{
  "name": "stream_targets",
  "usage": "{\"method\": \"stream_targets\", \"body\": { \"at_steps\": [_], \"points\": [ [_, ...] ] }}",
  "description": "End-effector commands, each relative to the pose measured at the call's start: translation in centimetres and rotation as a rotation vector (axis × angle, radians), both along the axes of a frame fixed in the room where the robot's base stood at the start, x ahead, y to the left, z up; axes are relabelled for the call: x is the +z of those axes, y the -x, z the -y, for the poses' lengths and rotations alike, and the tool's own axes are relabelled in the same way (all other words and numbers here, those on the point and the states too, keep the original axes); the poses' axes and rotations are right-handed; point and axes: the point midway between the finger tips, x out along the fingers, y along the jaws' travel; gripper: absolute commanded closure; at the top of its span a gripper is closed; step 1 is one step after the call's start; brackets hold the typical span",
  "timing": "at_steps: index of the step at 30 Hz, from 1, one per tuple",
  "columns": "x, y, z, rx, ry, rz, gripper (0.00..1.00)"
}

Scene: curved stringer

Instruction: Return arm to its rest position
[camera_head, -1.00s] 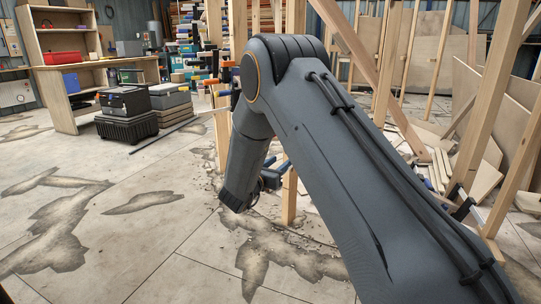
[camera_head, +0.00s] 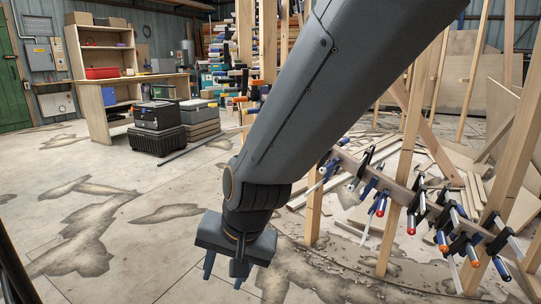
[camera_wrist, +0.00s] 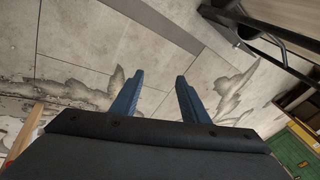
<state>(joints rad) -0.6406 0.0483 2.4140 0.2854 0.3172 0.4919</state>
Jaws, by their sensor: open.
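My gripper (camera_head: 224,272) hangs at the end of my dark grey arm in the head view, pointing down over the stained concrete floor. Its fingers are apart with nothing between them.
A curved wooden stringer (camera_head: 372,172) with several clamps (camera_head: 420,205) runs among upright timber posts (camera_head: 404,185) on the right. Black toolboxes (camera_head: 157,125) and a shelved workbench (camera_head: 100,95) stand back left. The left foreground floor (camera_head: 120,205) is open.

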Motion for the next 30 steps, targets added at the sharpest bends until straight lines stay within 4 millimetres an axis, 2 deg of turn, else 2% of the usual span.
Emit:
{"method": "stream_targets", "body": {
  "at_steps": [1,6,12,23,30],
  "points": [
    [0.0,2.1,0.8,0.098,0.042,-0.011,0.59],
    [-0.2,7.8,4.1,0.409,0.174,-0.055,0.59],
    [0.1,12.7,7.9,0.691,0.283,-0.109,0.59],
    [4.8,11.5,10.6,0.578,0.285,-0.123,0.59],
    [9.6,10.9,13.9,0.476,0.291,-0.144,0.59]
  ]
}}
